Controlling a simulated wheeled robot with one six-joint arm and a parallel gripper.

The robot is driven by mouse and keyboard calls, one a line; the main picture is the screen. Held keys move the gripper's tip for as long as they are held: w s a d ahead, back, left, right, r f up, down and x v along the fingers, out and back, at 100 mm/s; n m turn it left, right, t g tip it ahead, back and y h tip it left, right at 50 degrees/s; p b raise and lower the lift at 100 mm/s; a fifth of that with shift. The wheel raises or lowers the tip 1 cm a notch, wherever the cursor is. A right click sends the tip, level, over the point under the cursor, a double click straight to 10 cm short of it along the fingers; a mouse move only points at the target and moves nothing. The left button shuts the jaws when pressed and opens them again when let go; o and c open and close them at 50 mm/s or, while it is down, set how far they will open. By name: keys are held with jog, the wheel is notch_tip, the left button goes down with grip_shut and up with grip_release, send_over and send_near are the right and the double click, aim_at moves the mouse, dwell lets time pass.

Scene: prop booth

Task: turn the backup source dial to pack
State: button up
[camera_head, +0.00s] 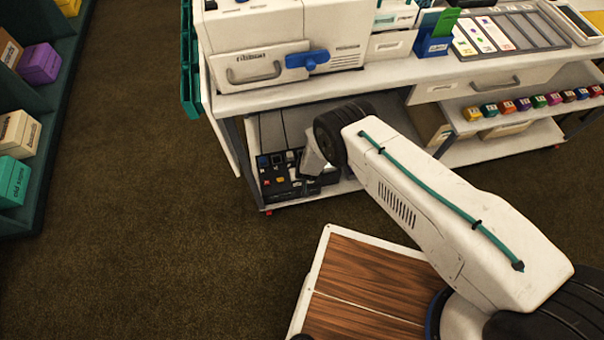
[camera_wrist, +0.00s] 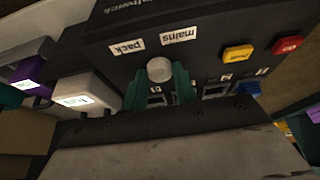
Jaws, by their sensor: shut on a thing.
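The backup source dial (camera_wrist: 159,68) is a light grey round knob on a dark panel (camera_wrist: 215,50). The labels "pack" (camera_wrist: 127,46) and "mains" (camera_wrist: 178,36) appear upside down beyond it in the wrist view. My gripper (camera_wrist: 160,84) has its teal fingers on both sides of the dial and is shut on it. I cannot tell which label the dial points to. In the head view, the dark unit (camera_head: 277,187) stands on the trolley's lower shelf; my arm hides its right part, the dial and the fingertips.
In the wrist view, a yellow button (camera_wrist: 237,53), a red button (camera_wrist: 288,44) and a blue one (camera_wrist: 248,88) sit beside the dial. The trolley's upper shelf (camera_head: 385,72) overhangs the unit. Open floor (camera_head: 150,220) lies to the left.

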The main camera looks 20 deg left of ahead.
jog(key=shift+n, duration=0.3)
jog(key=shift+w+d+n+g+y, duration=0.1)
jog(key=shift+n+g+y, duration=0.2)
jog(key=shift+n, duration=0.65)
jog(key=shift+d+n+g+y, duration=0.1)
jog(key=shift+n+g+y, duration=0.15)
jog(key=shift+n, duration=0.7)
jog(key=n+g, duration=0.1)
jog(key=n, duration=0.3)
jog(key=shift+w+n+g+y, duration=0.2)
jog(key=shift+n+g+y, duration=0.1)
jog(key=shift+g+y, duration=0.05)
jog(key=n+g, duration=0.1)
jog(key=n, duration=0.3)
jog(key=shift+w+g, duration=0.15)
jog(key=shift+g, duration=0.25)
jog(key=shift+w+n+g, duration=0.15)
jog(key=shift+n+g, duration=0.55)
jog(key=shift+n, duration=1.6)
jog(key=o, duration=1)
jog(key=shift+a, duration=0.1)
jog(key=shift+c, duration=0.2)
jog(key=shift+h, duration=0.4)
